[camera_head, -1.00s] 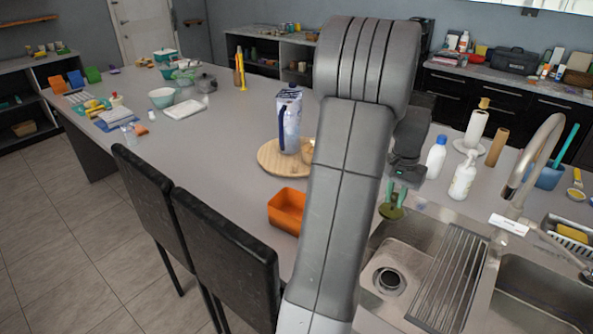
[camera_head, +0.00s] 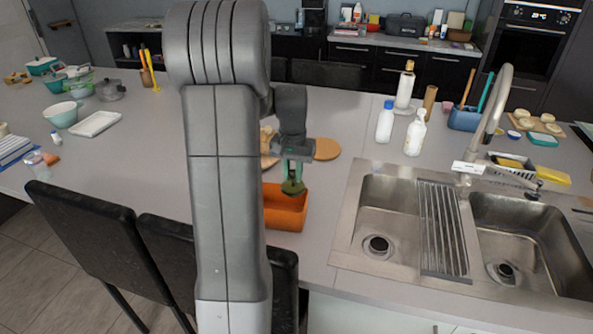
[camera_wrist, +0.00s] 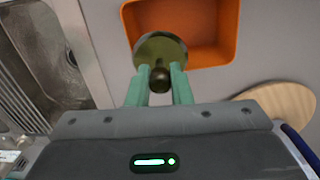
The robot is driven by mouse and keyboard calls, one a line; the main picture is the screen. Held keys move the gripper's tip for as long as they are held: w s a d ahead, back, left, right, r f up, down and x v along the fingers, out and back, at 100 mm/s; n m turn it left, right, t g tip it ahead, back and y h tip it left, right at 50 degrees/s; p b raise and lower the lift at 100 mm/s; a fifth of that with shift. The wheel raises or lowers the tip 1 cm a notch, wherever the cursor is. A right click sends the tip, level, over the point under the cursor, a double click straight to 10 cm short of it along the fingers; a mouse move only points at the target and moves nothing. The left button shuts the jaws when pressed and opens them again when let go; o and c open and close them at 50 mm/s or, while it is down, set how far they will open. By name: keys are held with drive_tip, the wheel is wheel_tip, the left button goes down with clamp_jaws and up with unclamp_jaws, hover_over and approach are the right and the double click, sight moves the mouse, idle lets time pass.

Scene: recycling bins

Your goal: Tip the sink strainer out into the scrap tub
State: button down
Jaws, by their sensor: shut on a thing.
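The sink strainer (camera_head: 294,188) is a small olive-green round piece with a dark knob, seen also in the wrist view (camera_wrist: 163,46). My gripper (camera_head: 291,172) is shut on its knob, with green fingers on either side (camera_wrist: 160,72). The scrap tub (camera_head: 285,214) is an open orange box on the counter. The strainer hangs above the tub; in the wrist view it overlaps the left, near corner of the tub (camera_wrist: 232,28). The tub's visible inside looks empty. Any contents of the strainer cannot be made out.
A double steel sink (camera_head: 350,225) lies right of the tub, with a tall faucet (camera_head: 497,95). A round wooden board (camera_head: 327,149) is behind the tub, partly hidden by my arm. Black chairs (camera_head: 85,235) line the counter's front.

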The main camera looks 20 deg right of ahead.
drive_tip(key=shift+s, duration=0.1)
drive_tip(key=shift+s+a, duration=0.35)
drive_tip(key=shift+s, duration=0.55)
